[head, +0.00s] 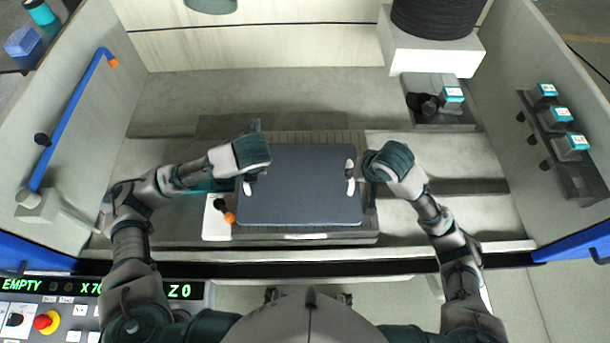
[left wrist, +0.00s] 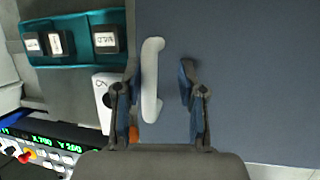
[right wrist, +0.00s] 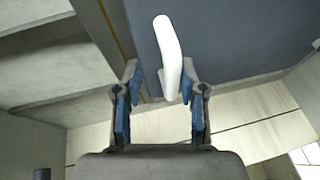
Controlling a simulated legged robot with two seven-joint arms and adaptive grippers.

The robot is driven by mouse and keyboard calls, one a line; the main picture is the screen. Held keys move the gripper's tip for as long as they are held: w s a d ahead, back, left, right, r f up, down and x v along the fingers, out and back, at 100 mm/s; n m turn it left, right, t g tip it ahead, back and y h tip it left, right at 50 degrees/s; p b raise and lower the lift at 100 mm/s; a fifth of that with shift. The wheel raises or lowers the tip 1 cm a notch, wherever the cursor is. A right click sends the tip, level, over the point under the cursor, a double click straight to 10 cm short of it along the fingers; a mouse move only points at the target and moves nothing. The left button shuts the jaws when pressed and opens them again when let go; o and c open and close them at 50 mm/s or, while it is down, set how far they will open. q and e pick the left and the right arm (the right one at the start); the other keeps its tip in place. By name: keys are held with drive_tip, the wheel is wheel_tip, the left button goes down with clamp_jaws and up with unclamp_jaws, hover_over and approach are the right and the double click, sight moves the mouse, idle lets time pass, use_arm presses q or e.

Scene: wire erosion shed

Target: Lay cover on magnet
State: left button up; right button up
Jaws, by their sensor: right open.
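The cover is a flat dark blue-grey panel (head: 300,190) with a white handle at each side. It lies level over the magnet, whose striped top edge (head: 310,137) shows behind it; I cannot tell whether they touch all round. My left gripper (head: 251,176) is at the left handle (head: 247,188). In the left wrist view its open fingers (left wrist: 160,95) stand either side of that handle (left wrist: 151,80), apart from the right finger. My right gripper (head: 356,174) is at the right handle (head: 350,178). In the right wrist view its fingers (right wrist: 160,95) are open around the handle (right wrist: 170,55).
A white block with an orange-tipped knob (head: 229,217) sits at the magnet's left front. A teal tray (left wrist: 75,45) with labelled blocks is left of the cover. A rack of teal-topped blocks (head: 558,140) hangs on the right wall. A black cylinder (head: 437,15) stands behind right.

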use_arm(q)
drive_tip(key=shift+d+r, duration=0.15)
drive_tip(key=shift+r, duration=0.3)
use_arm(e)
drive_tip(key=shift+w, duration=0.1)
drive_tip(key=shift+a, duration=0.3)
drive_tip(key=shift+d, duration=0.15)
drive_tip(key=shift+d+r, duration=0.1)
drive_tip(key=shift+r, duration=0.1)
use_arm(q)
drive_tip(key=v, duration=1)
drive_tip(key=shift+s+r, duration=0.3)
drive_tip(key=shift+r, duration=0.05)
use_arm(e)
drive_tip(key=v, duration=1.1)
drive_tip(key=shift+r, duration=0.2)
